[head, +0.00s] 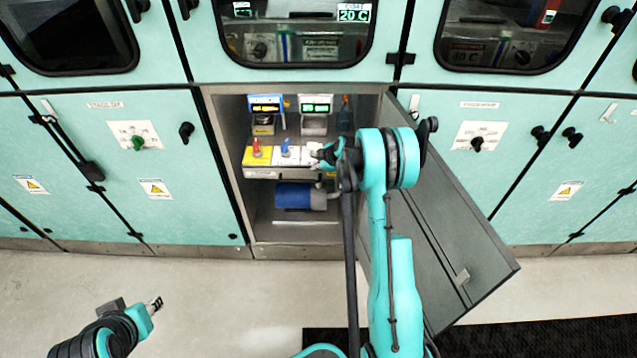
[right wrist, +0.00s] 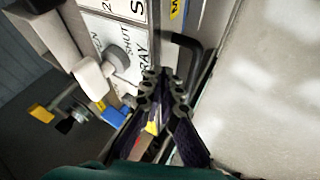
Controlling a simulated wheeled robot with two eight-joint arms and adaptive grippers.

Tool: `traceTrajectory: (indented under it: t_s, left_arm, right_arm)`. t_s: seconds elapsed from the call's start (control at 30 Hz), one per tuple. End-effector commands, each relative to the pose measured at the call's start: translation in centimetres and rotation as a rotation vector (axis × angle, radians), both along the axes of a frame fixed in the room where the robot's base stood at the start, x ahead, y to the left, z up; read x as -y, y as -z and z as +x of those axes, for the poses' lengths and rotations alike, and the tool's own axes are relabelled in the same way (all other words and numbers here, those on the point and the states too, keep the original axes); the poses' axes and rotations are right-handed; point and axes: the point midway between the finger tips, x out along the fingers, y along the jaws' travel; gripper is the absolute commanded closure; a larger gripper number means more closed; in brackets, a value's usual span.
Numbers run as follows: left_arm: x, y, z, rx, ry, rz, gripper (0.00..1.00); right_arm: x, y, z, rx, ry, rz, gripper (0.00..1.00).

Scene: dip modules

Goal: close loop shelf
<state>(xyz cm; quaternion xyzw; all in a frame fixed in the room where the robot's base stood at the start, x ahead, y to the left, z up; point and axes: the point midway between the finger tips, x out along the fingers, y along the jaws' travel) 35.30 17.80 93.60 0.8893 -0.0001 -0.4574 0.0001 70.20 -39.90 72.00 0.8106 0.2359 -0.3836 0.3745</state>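The shelf (head: 262,173) sits inside the open cabinet, with a yellow panel at left and white panels beside it. A red knob (head: 256,148) and a blue knob (head: 285,147) stand on it. My right gripper (head: 322,156) is at the shelf's right end and hides part of it. In the right wrist view my right gripper (right wrist: 161,88) has its fingertips together, close to the lettered white panel (right wrist: 133,35) and a grey knob (right wrist: 117,58). No held object is clear between them. My left gripper (head: 156,304) is low at the left, away from the cabinet.
The grey cabinet door (head: 445,240) stands open to the right, beside my right arm. A blue cylinder (head: 293,196) lies below the shelf, and two lit displays (head: 266,105) (head: 316,106) are above it. A black bent bar (right wrist: 188,48) is just beyond my right fingertips.

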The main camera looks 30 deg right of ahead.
Motion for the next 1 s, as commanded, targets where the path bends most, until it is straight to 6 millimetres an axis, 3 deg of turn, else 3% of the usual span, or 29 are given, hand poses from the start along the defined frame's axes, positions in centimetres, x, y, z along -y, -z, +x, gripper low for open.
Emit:
traceTrajectory:
  t_s: [0.2,0.4,1.0]
  left_arm:
    - [0.0,0.0,0.0,0.000,0.000,0.000,0.66]
    - [0.0,0.0,0.0,0.000,0.000,0.000,0.66]
    - [0.0,0.0,0.0,0.000,0.000,0.000,0.66]
  right_arm:
    - [2.0,0.0,3.5,0.001,0.001,0.000,1.00]
    - [3.0,0.0,5.2,0.001,0.001,0.000,1.00]
    - [3.2,0.0,5.8,0.002,0.000,0.000,1.00]
